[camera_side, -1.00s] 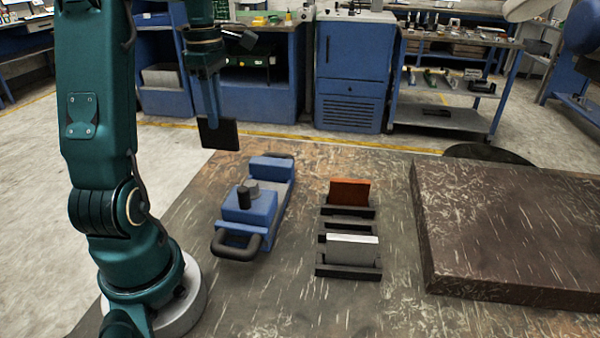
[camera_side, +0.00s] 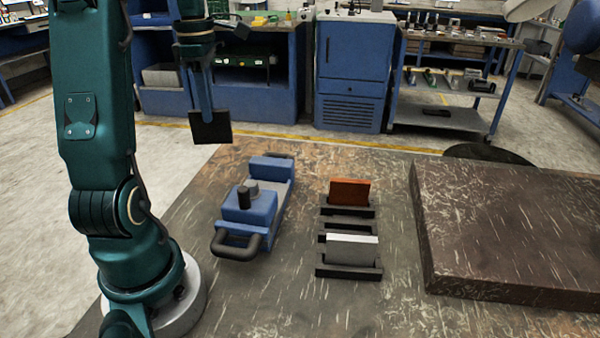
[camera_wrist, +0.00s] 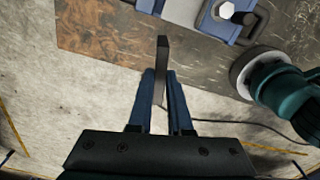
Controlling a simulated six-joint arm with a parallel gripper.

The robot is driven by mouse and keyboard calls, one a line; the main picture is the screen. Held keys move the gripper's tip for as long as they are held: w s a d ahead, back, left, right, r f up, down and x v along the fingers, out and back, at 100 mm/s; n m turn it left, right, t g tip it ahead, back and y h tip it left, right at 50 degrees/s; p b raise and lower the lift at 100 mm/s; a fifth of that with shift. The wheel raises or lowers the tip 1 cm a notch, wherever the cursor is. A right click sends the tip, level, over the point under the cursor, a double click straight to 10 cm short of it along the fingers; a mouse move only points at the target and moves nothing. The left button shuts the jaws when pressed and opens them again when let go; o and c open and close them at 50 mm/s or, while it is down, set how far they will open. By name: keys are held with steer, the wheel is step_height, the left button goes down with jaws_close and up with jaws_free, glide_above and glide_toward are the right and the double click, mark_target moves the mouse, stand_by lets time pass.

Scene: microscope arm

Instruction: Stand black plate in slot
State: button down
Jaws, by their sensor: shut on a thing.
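The black plate (camera_side: 210,127) hangs upright from my gripper (camera_side: 206,108), high at the far left of the table. In the wrist view the plate (camera_wrist: 162,60) shows edge-on between the two blue fingers of my gripper (camera_wrist: 161,85), which is shut on it. The dark slotted rack (camera_side: 348,225) stands on the table to the right of and lower than the plate in the side view. An orange plate (camera_side: 349,191) stands in its far part and a white-grey plate (camera_side: 352,248) in its near part. Between them the rack's middle shows no plate.
A blue vise-like device (camera_side: 250,206) with a black handle sits between my arm and the rack. A thick dark stone slab (camera_side: 510,230) lies to the right of the rack. The table's front area (camera_side: 290,310) is clear.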

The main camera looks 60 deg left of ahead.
steer(key=w+d+m, duration=0.2)
steer(key=w+d, duration=0.8)
steer(key=d, duration=0.5)
steer(key=shift+w+d+f, duration=0.8)
steer(key=shift+d+f, duration=1.1)
steer(key=shift+f, duration=0.05)
steer(key=shift+w+d+f, duration=0.8)
steer(key=shift+d+f, duration=1.05)
steer(key=shift+f, duration=0.1)
steer(key=shift+w+d+f, duration=0.8)
steer(key=shift+d+f, duration=1.1)
steer(key=shift+f, duration=0.05)
steer(key=shift+f, duration=0.15)
steer(key=c, duration=0.8)
jaws_free()
steer(key=shift+c, duration=0.2)
